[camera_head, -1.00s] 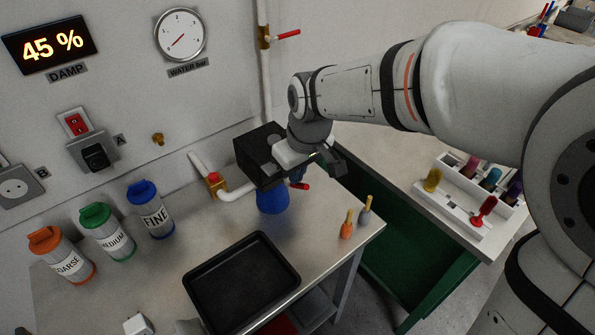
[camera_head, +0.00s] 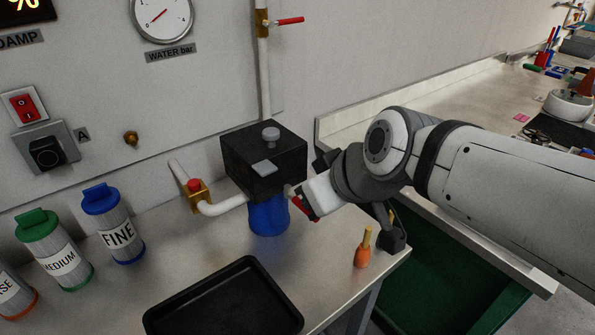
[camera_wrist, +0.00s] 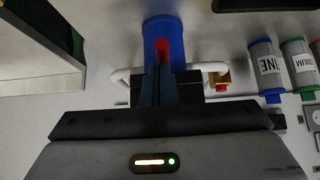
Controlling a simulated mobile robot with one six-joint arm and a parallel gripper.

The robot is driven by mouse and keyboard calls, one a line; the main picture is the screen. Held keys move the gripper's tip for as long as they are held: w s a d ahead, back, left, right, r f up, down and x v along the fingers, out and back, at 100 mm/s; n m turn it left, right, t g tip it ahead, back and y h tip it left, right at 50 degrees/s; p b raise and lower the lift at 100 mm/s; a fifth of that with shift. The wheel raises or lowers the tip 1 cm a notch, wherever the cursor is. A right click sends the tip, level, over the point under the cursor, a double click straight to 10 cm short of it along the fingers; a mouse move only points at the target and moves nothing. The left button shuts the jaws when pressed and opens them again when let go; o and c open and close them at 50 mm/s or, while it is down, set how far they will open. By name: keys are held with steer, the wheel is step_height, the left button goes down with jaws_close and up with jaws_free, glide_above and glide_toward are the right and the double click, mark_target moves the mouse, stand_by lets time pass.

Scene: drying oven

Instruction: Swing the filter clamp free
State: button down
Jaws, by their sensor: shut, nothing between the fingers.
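The filter is a black housing (camera_head: 264,160) with a blue bowl (camera_head: 268,215) below it, standing by the wall on the bench. The red clamp lever (camera_head: 304,207) sticks out at the right of the bowl, tilted down to the right. In the wrist view the red lever (camera_wrist: 163,50) shows in front of the blue bowl (camera_wrist: 163,28), just beyond my fingertips. My gripper (camera_wrist: 160,70) is shut and empty, its fingers close to the lever; I cannot tell whether they touch it. In the head view my wrist partly hides the place where the fingers meet the lever.
A pipe with a brass, red-topped valve (camera_head: 197,193) joins the housing from the left. A black tray (camera_head: 160,318) lies in front. An orange-handled tool (camera_head: 362,254) stands near the bench's right edge.

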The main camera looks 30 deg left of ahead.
steer(key=shift+s+f, duration=0.15)
steer(key=shift+s, duration=0.05)
stand_by(0.4)
step_height(320, 180, up, 5)
steer(key=p, duration=0.3)
steer(key=shift+w+r, duration=0.15)
steer(key=shift+r, duration=0.05)
steer(key=s+d+f+v, duration=0.1)
steer(key=v, duration=0.8)
steer(key=w+d+f+m+t+h+p, duration=0.1)
steer(key=w+d+f+m+h+p, duration=0.2)
steer(key=d, duration=0.5)
steer(key=w+d+f+m+h+p, duration=0.1)
steer(key=w+d+f+m+p, duration=0.2)
steer(key=d, duration=0.4)
steer(key=d+f+m+h+p, duration=0.1)
steer(key=d+m, duration=0.1)
steer(key=d, duration=0.3)
steer(key=s+d+f+m+h+p, duration=0.1)
steer(key=d+f+m, duration=0.1)
steer(key=d, duration=0.3)
steer(key=s+d+f+m+g+h+p, duration=0.1)
steer(key=d+m, duration=0.3)
steer(key=d, duration=0.1)
steer(key=shift+f, duration=0.4)
steer(key=shift+s, duration=0.1)
